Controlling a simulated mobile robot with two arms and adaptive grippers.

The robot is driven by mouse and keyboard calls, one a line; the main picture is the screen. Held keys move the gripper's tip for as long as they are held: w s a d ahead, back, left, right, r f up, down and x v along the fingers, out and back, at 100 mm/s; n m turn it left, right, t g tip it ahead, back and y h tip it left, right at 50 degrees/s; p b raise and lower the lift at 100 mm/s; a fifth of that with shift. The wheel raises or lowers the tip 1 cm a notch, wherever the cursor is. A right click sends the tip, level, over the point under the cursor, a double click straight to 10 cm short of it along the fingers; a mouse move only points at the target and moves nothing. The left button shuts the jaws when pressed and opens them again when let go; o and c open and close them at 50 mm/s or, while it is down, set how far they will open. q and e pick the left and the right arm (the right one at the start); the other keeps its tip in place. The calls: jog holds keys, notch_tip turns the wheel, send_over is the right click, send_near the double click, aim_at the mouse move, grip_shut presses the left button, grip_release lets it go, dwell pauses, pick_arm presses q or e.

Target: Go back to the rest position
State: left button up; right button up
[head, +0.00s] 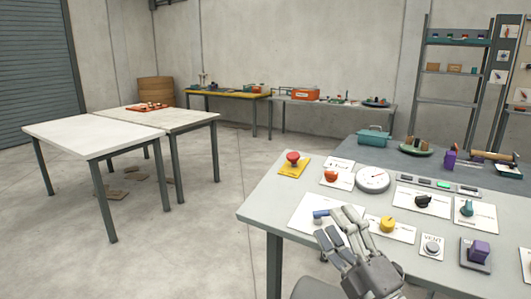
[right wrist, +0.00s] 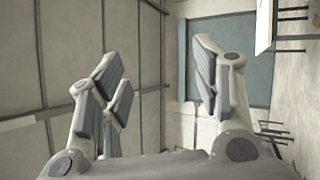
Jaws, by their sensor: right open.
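My right gripper (head: 337,226) is at the front edge of the grey control table (head: 262,207). My left gripper is not in view.
White tables (head: 80,134) stand at left, shelves (head: 455,68) at back right. Open floor lies between.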

jog(key=s+d+f+m+g+h, duration=0.35)
jog(key=f+m, duration=0.25)
jog(key=f, duration=0.2)
jog(key=s+d+f+m+g+h, duration=0.25)
jog(key=f+m+h, duration=0.2)
jog(key=f, duration=0.35)
jog(key=s+d+f+m+g+h, duration=0.2)
jog(key=s+d+f+m+h, duration=0.15)
jog(key=f+m, duration=0.45)
jog(key=s+a+f+m+g+y, duration=0.25)
jog(key=s+f+g, duration=0.85)
jog(key=s, duration=0.8)
notch_tip(320, 180, down, 25)
jog(key=s+d+f+h+p, duration=0.1)
jog(key=s+d+f, duration=0.2)
jog(key=s+f, duration=1.4)
jog(key=shift+s+n+g+p, duration=0.3)
jog(key=shift+s+n+p, duration=0.05)
jog(key=shift+n+p, duration=0.05)
